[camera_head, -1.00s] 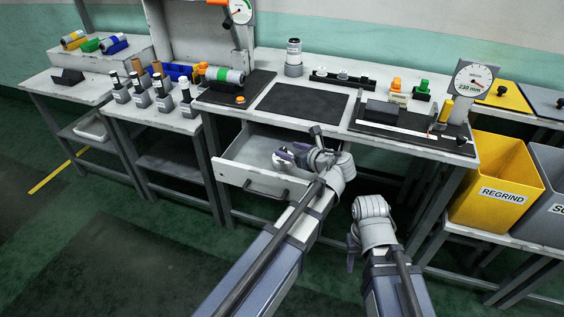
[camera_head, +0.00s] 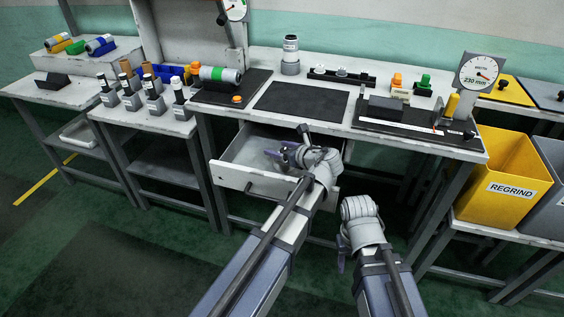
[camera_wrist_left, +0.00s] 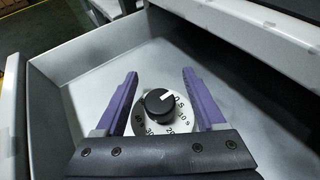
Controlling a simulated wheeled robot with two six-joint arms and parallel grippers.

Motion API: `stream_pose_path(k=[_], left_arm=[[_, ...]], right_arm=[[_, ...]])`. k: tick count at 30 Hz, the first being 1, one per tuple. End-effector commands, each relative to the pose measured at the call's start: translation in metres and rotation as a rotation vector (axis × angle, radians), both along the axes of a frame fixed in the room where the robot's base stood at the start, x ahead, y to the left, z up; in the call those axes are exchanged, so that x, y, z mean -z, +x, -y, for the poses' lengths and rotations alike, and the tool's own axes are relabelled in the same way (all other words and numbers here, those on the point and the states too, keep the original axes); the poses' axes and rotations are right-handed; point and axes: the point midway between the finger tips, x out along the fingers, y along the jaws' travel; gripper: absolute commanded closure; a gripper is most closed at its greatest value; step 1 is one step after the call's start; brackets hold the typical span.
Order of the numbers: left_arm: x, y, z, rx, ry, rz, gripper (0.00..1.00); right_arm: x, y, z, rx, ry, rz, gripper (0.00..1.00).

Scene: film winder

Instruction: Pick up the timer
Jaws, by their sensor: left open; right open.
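The timer (camera_wrist_left: 160,104) has a white dial with numbers and a black knob with a white pointer mark. In the left wrist view it lies in the open drawer (camera_wrist_left: 70,77). My left gripper (camera_wrist_left: 160,73) is open, with a purple finger on either side of the timer; whether they touch it I cannot tell. The gripper's dark body hides the dial's near edge. In the head view my left gripper (camera_head: 280,154) reaches into the drawer (camera_head: 233,172), and the timer cannot be made out there. My right gripper (camera_head: 341,260) is open and empty, low in front of the bench.
The drawer's front wall and side walls surround my left gripper. The workbench top (camera_head: 335,73) overhangs the drawer's back and carries a black mat (camera_head: 300,96) and a dial gauge (camera_head: 480,73). A yellow regrind bin (camera_head: 505,180) stands to the right.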

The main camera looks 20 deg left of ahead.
Motion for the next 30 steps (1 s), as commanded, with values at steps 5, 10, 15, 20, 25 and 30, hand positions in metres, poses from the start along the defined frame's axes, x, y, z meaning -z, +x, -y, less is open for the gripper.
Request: stream_pose_path(k=[5, 10, 15, 20, 25, 30], left_arm=[[-0.0002, -0.0002, -0.0002, -0.001, 0.0, 0.0, 0.46], [-0.0002, -0.0003, -0.0002, -0.001, 0.0, 0.0, 0.65], [-0.0002, -0.0002, -0.0002, -0.001, 0.0, 0.0, 0.84], [-0.0002, -0.0002, -0.0002, -0.001, 0.0, 0.0, 1.0], [-0.0001, -0.0003, -0.0003, -0.001, 0.0, 0.0, 1.0], [-0.0003, -0.0002, -0.0003, -0.001, 0.001, 0.0, 1.0]], right_arm=[[-0.0002, 0.0001, -0.0001, 0.0, 0.0, 0.0, 0.5], [-0.0002, 0.0001, -0.0001, 0.0, 0.0, 0.0, 0.5], [-0.0002, 0.0001, -0.0001, 0.0, 0.0, 0.0, 0.5], [-0.0001, 0.0001, 0.0, 0.0, 0.0, 0.0, 0.5], [-0.0001, 0.0001, 0.0, 0.0, 0.0, 0.0, 0.5], [-0.0002, 0.0001, -0.0001, 0.0, 0.0, 0.0, 0.5]])
